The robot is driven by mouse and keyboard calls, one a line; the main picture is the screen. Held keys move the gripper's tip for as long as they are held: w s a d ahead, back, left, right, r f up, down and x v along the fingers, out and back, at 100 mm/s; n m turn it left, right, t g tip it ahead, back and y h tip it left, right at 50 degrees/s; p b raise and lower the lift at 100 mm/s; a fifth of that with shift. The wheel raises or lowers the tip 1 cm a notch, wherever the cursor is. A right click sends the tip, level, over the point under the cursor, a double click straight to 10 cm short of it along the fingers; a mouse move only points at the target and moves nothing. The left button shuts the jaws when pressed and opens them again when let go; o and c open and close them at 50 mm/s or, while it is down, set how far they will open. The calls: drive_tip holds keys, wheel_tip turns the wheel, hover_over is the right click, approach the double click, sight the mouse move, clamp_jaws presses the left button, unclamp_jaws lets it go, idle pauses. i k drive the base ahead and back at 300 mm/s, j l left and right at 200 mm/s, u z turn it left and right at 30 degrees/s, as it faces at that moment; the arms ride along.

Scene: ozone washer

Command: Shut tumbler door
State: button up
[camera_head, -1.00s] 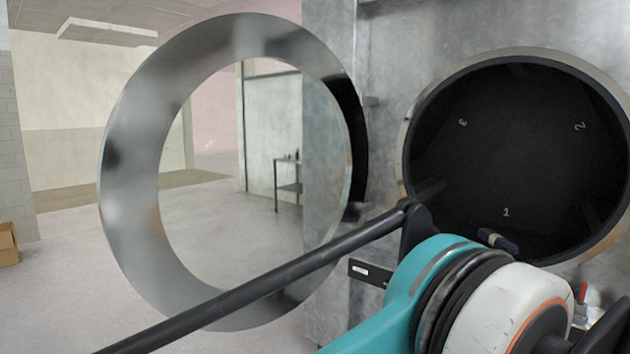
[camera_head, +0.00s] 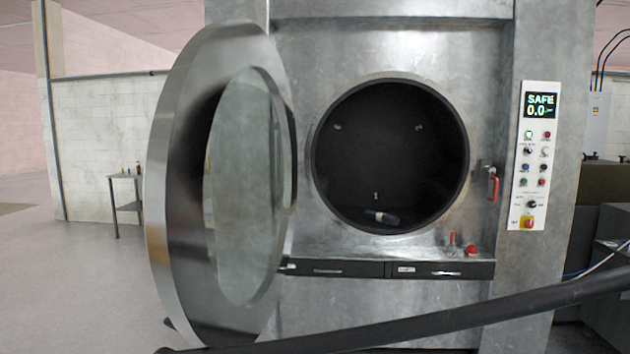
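The tumbler door (camera_head: 172,215) is a large round steel ring with a glass pane (camera_head: 242,190). It stands swung open to the left of the washer's round opening (camera_head: 392,150). The dark drum inside is in plain view, with a small dark item (camera_head: 381,217) lying at its bottom. A red-handled latch (camera_head: 492,184) sits on the front panel to the right of the opening. A dark tube of my own body crosses the bottom of the view. My gripper is not in view.
A control panel (camera_head: 531,155) reading "SAFE 0.0" is at the right. A ledge with small red items (camera_head: 471,250) and drawers (camera_head: 335,269) lies below the opening. A small table (camera_head: 125,205) stands at the far left. Floor at the left is clear.

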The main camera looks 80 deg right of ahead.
sight(196, 308)
drive_tip(key=i+l+z, duration=0.25)
drive_tip(key=i+z, duration=0.25)
drive_tip(key=i+l+z, duration=0.1)
drive_tip(key=i+z, duration=0.2)
drive_tip(key=z, duration=0.2)
drive_tip(key=i+z, duration=0.45)
drive_tip(key=i+j+z, duration=0.3)
drive_tip(key=z, duration=0.2)
drive_tip(key=i+z, duration=0.1)
drive_tip(key=z, duration=1.4)
